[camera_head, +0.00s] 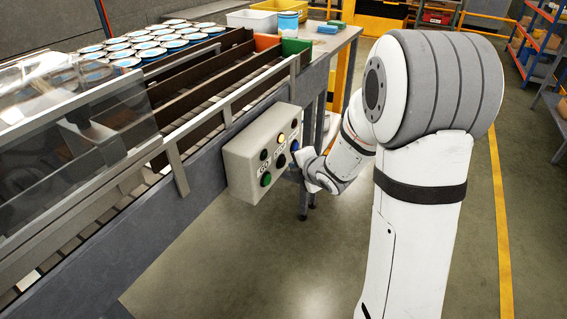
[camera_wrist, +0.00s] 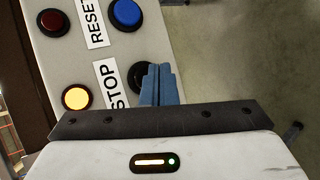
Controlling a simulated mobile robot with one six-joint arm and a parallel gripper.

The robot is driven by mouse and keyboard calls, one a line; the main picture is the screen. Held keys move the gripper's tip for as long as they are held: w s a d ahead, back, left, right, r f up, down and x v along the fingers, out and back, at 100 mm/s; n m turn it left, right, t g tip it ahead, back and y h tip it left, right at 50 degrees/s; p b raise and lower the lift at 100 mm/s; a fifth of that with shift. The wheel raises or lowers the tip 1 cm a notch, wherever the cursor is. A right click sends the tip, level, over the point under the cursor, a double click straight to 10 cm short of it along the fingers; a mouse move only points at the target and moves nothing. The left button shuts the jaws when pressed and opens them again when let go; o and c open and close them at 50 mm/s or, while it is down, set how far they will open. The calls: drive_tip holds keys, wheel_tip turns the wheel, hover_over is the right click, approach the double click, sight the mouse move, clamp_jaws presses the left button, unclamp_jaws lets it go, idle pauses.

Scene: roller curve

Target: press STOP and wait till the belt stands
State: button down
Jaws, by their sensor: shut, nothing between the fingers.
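The grey control box (camera_head: 240,160) hangs on the side of the conveyor. In the wrist view, the dark STOP button (camera_wrist: 136,76) sits beside the STOP label (camera_wrist: 112,85), partly hidden by my fingers. My gripper (camera_wrist: 158,68) is shut and empty, its blue fingertips at the right part of that button. I cannot tell whether they touch or press it. An amber lamp (camera_wrist: 76,97) beside the STOP label is lit. The belt (camera_head: 190,105) runs between dark rails; its motion cannot be told from one moment.
A blue button (camera_wrist: 126,14) and a dark red lamp (camera_wrist: 53,22) flank the RESET label (camera_wrist: 96,22). A green button (camera_head: 265,180) is low on the box. Several lidded cans (camera_head: 150,50) stand behind the belt. The floor (camera_head: 240,270) in front is clear.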

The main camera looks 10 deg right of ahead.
drive_tip(key=shift+s+d, duration=0.75)
drive_tip(key=shift+d, duration=0.25)
drive_tip(key=shift+s+d, duration=0.7)
drive_tip(key=shift+d, duration=0.3)
drive_tip(key=s+d+r+m+g+h+p, duration=0.1)
drive_tip(key=s+d+r+m+g+h, duration=0.35)
drive_tip(key=s+m, duration=0.5)
drive_tip(key=s+a+r+m+g, duration=0.2)
drive_tip(key=s+a+m, duration=0.1)
drive_tip(key=s+m, duration=0.4)
drive_tip(key=s+a+r+m+g, duration=0.2)
drive_tip(key=s+r+m, duration=0.1)
drive_tip(key=s+m, duration=0.4)
drive_tip(key=s, duration=0.3)
drive_tip(key=shift+a, duration=0.4)
